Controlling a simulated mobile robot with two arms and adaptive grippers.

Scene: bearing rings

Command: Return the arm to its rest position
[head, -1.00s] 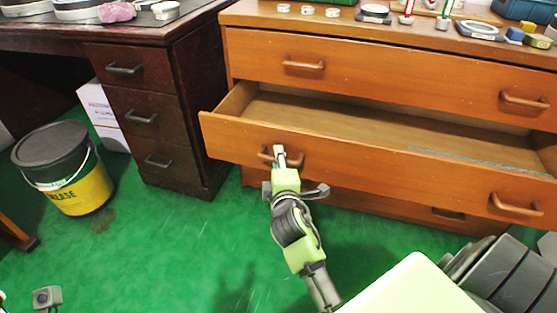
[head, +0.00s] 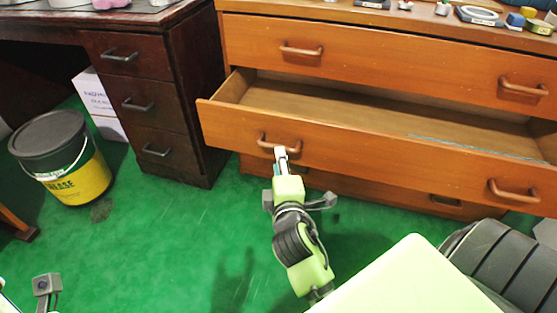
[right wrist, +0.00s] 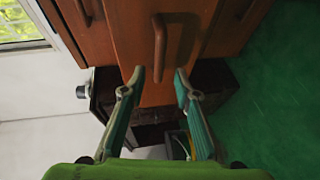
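My right gripper (head: 281,153) is just in front of the handle (head: 279,145) at the left of the open wooden drawer (head: 350,143). In the right wrist view, my right gripper (right wrist: 160,80) has its two fingers spread apart with nothing between them. The drawer handle (right wrist: 159,48) shows beyond the fingertips, apart from them. The drawer is pulled out and its visible inside is mostly bare. My left gripper's fingers are not in view; only a grey part, perhaps of my left arm, shows at the lower left edge of the head view.
The wooden dresser (head: 400,58) carries several small items on top. A dark desk (head: 150,110) stands to its left. A grease bucket (head: 62,160) and a white box (head: 100,105) are at the left. Green floor (head: 170,235) is clear in front of the desk.

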